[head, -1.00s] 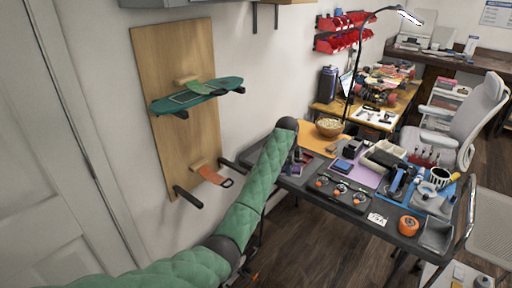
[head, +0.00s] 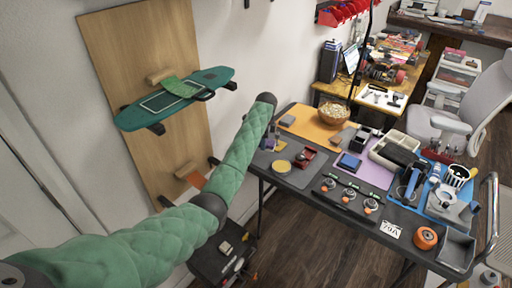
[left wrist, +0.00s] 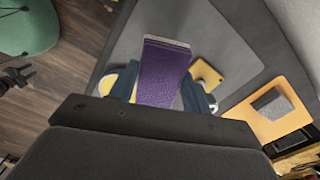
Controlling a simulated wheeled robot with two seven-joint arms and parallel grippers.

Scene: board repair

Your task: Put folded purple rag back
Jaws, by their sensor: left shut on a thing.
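The folded purple rag (left wrist: 163,75) is between the two fingers of my left gripper (left wrist: 160,92) in the left wrist view. The gripper is shut on it, and the rag sticks out past the fingertips above a grey mat (left wrist: 225,45). In the head view my left gripper (head: 268,136) hangs at the end of the green padded arm, over the left end of the workbench. Only a small dark purple patch shows there. I cannot tell whether the rag touches the mat. My right gripper is not in view.
A yellow round tin (head: 281,166) and a red item (head: 305,158) sit close to the left gripper. An orange mat (head: 312,122) lies behind. A purple mat (head: 368,172) and several tools crowd the bench's middle and right. A green skateboard deck (head: 180,98) hangs on the wall panel.

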